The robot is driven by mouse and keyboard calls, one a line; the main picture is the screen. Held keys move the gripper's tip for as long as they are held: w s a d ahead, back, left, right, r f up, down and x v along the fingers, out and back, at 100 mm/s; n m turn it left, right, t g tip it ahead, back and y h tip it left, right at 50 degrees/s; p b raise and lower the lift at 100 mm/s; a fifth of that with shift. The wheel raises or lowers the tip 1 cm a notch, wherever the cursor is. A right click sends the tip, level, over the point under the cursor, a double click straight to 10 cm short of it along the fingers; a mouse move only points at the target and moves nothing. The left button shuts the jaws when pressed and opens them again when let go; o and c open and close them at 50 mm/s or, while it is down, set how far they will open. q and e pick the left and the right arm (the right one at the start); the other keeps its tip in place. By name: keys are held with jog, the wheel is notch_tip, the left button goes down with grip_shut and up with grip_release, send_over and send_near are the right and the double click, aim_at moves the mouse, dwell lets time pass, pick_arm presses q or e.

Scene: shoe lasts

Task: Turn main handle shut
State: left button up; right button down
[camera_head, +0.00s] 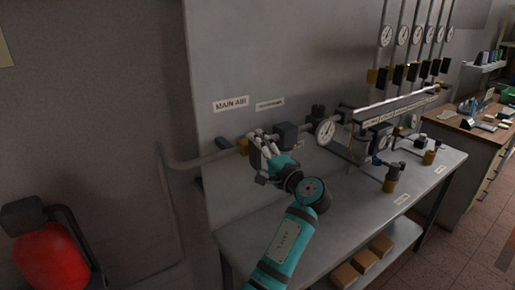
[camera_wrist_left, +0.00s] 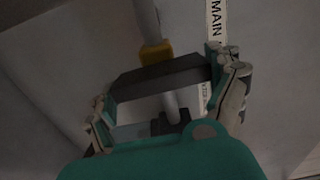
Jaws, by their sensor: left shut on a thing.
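My left gripper (camera_head: 258,146) is at the pipe below the "MAIN AIR" label (camera_head: 231,104) in the head view. In the left wrist view, the gripper (camera_wrist_left: 160,80) has one finger at each end of a dark grey bar-shaped handle (camera_wrist_left: 158,79) and is shut on it. The handle lies across the pipe, next to a yellow fitting (camera_wrist_left: 155,52). That fitting also shows in the head view (camera_head: 243,147), just left of the fingers. In the head view the gripper hides most of the handle. My right gripper is in neither view.
A dark block (camera_head: 286,135) and a round gauge (camera_head: 325,132) sit on the same pipe line to the right. A grey bench (camera_head: 240,236) with more fittings stands below. A red tank (camera_head: 50,262) is at lower left.

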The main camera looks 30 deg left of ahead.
pick_arm(q)
jog(key=shift+f+m, duration=0.1)
jog(key=shift+m, duration=0.3)
jog(key=o, duration=0.9)
jog(key=shift+d, duration=0.1)
jog(key=shift+v, duration=3.7)
